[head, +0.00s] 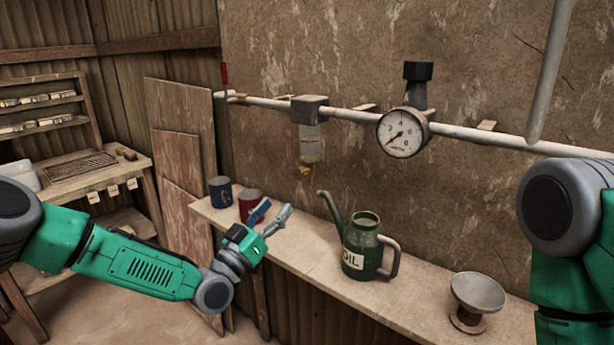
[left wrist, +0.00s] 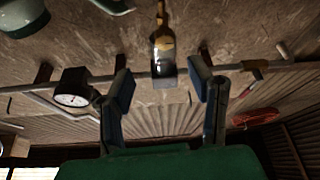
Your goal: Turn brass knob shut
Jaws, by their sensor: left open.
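The brass knob (head: 304,171) hangs under the clear bowl (head: 309,143) of a grey filter unit (head: 309,108) on the wall pipe. In the left wrist view, which is upside down, the brass fitting (left wrist: 163,46) shows beyond the fingers, roughly in line with the gap. My left gripper (head: 274,211) is open and empty, below and left of the knob and apart from it. Its two blue-padded fingers (left wrist: 161,85) stand wide apart in the left wrist view. My right gripper is outside the views; only part of that arm shows at the right.
A pressure gauge (head: 401,133) sits on the pipe (head: 355,115) right of the filter. A red-handled lever (head: 224,74) is at its left end. Below, the shelf (head: 320,262) holds a green oil can (head: 364,250), two mugs (head: 220,191) (head: 250,203) and a metal dish (head: 478,292).

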